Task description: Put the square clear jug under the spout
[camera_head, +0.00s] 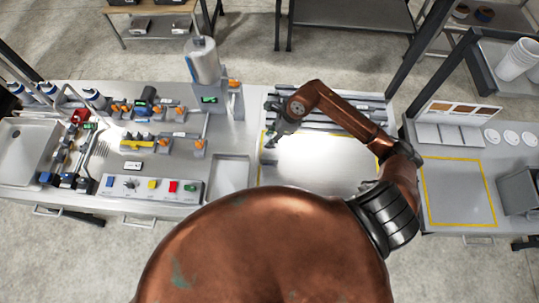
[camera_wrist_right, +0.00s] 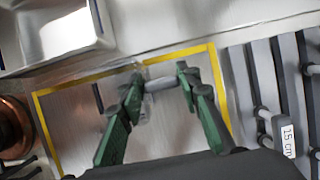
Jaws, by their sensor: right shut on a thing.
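My right gripper (camera_head: 270,139) is over the left part of the yellow-outlined area on the bench. In the right wrist view, its green fingers (camera_wrist_right: 161,82) are shut on a small grey bar-like piece (camera_wrist_right: 162,85). I cannot tell whether this piece belongs to the square clear jug; no whole clear jug can be made out. A grey cylindrical tank (camera_head: 202,62) stands at the back, left of my right gripper, on a post with a green display (camera_head: 208,99). Its spout is not clear to see. My left gripper is not in view.
A sunken metal tray (camera_head: 230,173) lies left of the yellow outline (camera_head: 261,172). Dark rails (camera_head: 340,104) run behind the outlined area. Valves and pipes (camera_head: 150,112) and a button panel (camera_head: 150,187) fill the left bench. Most of the outlined area is clear.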

